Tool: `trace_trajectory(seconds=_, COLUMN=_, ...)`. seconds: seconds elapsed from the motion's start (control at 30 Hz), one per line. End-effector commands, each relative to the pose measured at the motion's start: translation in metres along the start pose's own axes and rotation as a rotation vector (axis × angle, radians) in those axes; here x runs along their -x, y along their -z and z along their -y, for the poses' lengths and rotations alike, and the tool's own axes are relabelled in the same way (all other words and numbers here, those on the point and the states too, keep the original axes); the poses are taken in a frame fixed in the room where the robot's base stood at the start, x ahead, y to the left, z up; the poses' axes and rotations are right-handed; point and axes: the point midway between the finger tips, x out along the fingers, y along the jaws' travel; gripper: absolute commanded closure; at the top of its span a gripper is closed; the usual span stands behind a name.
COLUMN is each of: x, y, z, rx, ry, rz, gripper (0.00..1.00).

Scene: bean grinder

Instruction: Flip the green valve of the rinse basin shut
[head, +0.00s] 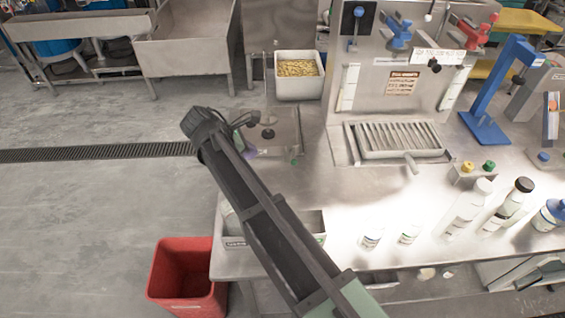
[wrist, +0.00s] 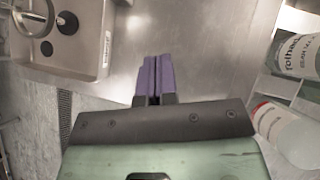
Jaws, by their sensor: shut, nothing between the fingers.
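The rinse basin (head: 285,142) is a shallow steel sink at the left rear of the bench, with a thin upright tap and a dark round piece in it. A small green part (head: 294,161), apparently the valve, shows at its front right edge; which way it is turned is too small to tell. My gripper (head: 249,153) is at the basin's left front, partly hidden by my arm. In the wrist view my gripper (wrist: 152,80) has its purple fingers shut and empty over bare steel, right of the basin (wrist: 88,58). The valve is not clear in that view.
A bin with white bottles (wrist: 295,130) is right in the wrist view. A tub of yellow beans (head: 298,68) stands behind the basin. A slatted tray (head: 398,154) is to its right, bottles (head: 465,210) farther right. A red bin (head: 185,275) stands on the floor.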

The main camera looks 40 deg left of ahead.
Motion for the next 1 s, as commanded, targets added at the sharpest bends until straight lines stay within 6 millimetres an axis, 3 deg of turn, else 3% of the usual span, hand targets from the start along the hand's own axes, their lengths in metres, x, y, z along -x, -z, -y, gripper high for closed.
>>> trace_trajectory(seconds=0.17, x=-0.007, y=0.001, z=0.0, rx=-0.002, ry=0.0, rz=-0.001, gripper=1.0)
trace_trajectory(seconds=0.27, x=-0.021, y=0.003, z=0.001, rx=-0.004, ry=0.001, rz=-0.001, gripper=1.0)
trace_trajectory(seconds=0.67, x=-0.109, y=0.005, z=0.001, rx=-0.005, ry=0.002, rz=-0.001, gripper=1.0)
trace_trajectory(seconds=0.8, x=-0.121, y=-0.015, z=0.001, rx=-0.005, ry=0.002, rz=-0.001, gripper=1.0)
trace_trajectory(seconds=1.0, x=-0.132, y=-0.026, z=0.001, rx=-0.005, ry=0.001, rz=-0.001, gripper=1.0)
